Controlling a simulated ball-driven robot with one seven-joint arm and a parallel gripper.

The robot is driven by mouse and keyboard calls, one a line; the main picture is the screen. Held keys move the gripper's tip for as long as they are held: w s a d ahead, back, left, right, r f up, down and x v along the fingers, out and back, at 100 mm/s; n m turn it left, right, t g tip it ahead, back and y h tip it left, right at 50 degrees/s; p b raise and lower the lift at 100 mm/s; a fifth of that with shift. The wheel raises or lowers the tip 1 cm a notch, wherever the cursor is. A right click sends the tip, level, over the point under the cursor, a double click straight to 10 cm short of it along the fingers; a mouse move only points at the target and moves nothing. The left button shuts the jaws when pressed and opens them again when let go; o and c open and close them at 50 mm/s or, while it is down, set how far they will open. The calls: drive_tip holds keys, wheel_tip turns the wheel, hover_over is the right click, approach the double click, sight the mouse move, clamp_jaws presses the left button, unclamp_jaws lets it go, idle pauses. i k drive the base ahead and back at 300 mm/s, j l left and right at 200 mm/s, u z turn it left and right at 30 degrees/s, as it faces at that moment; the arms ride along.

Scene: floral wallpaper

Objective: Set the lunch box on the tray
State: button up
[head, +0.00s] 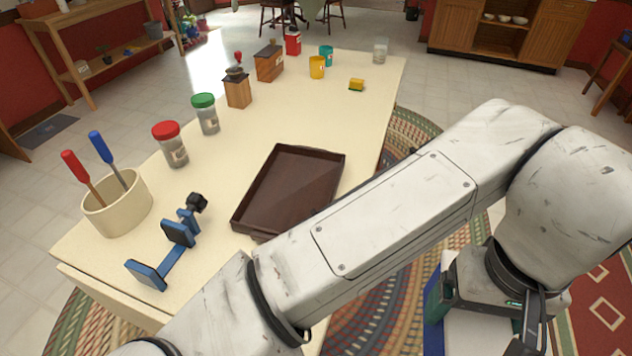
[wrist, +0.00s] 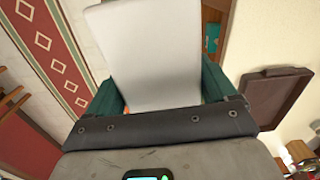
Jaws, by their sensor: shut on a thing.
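The tray (head: 290,192) is dark brown, rectangular and empty, lying on the cream table. It also shows at the right of the wrist view (wrist: 272,92). My gripper (head: 490,322) is at the lower right of the head view, off the table's right side and apart from the tray. It is shut on a pale, box-like thing, which I take to be the lunch box (head: 462,338); its pale face fills the upper middle of the wrist view (wrist: 150,55), with dark green parts on both sides. The gripper's body hides much of it, and the fingertips' contact is not clear.
Left of the tray are a blue clamp-like stand (head: 178,235), a cream crock (head: 118,205) with two handled tools, a red-lidded jar (head: 172,150) and a green-lidded jar (head: 206,117). My arm crosses the table's near right edge.

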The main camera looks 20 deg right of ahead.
sight(286, 199)
drive_tip(key=i+j, duration=0.15)
drive_tip(key=i, duration=0.45)
drive_tip(key=i+j, duration=0.15)
drive_tip(key=i, duration=0.4)
